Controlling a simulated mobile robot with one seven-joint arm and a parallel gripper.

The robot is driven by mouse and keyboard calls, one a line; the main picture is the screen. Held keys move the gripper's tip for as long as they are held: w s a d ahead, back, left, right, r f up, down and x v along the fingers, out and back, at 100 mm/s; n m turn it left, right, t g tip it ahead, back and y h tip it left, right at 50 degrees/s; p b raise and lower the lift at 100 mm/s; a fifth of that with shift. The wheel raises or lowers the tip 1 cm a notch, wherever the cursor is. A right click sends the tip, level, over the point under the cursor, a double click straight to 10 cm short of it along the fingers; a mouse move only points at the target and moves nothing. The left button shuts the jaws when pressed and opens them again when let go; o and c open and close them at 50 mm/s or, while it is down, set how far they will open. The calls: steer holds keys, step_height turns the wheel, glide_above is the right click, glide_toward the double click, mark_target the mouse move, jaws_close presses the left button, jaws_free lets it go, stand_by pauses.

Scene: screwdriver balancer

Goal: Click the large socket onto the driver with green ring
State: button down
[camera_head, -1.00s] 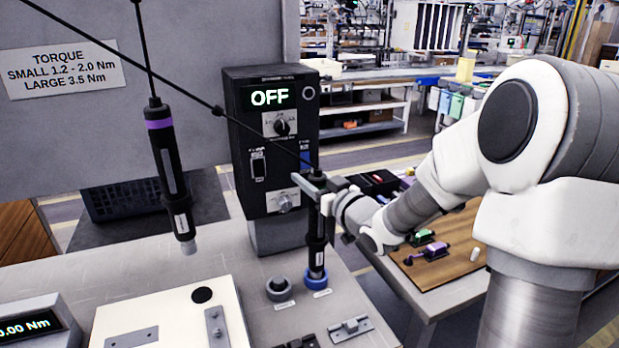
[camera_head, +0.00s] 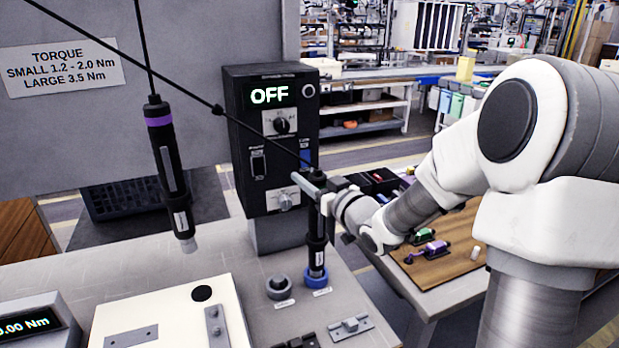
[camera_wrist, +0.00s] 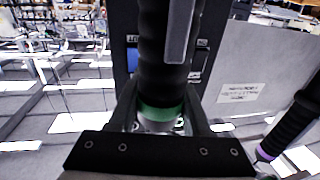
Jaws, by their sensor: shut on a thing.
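The driver with the green ring stands upright (camera_head: 316,235) in the head view. My gripper (camera_head: 318,186) is shut on its upper part. The green ring (camera_wrist: 160,113) shows between my fingers in the wrist view; the gripper hides it in the head view. The driver's lower end is at a blue round holder (camera_head: 315,277) on the bench. The large socket is not clearly visible there, and I cannot tell whether it is seated on the driver. A grey round holder (camera_head: 279,288) stands just left of the blue one.
A driver with a purple ring (camera_head: 165,165) hangs at the left on a cable. A black control box (camera_head: 270,150) reading OFF stands behind the held driver. A pale plate (camera_head: 170,315) and a torque display (camera_head: 35,325) are at front left. A slanted cable crosses the view.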

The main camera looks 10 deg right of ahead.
steer(key=shift+d+f+b, duration=0.15)
steer(key=shift+f+b, duration=0.15)
stand_by(0.6)
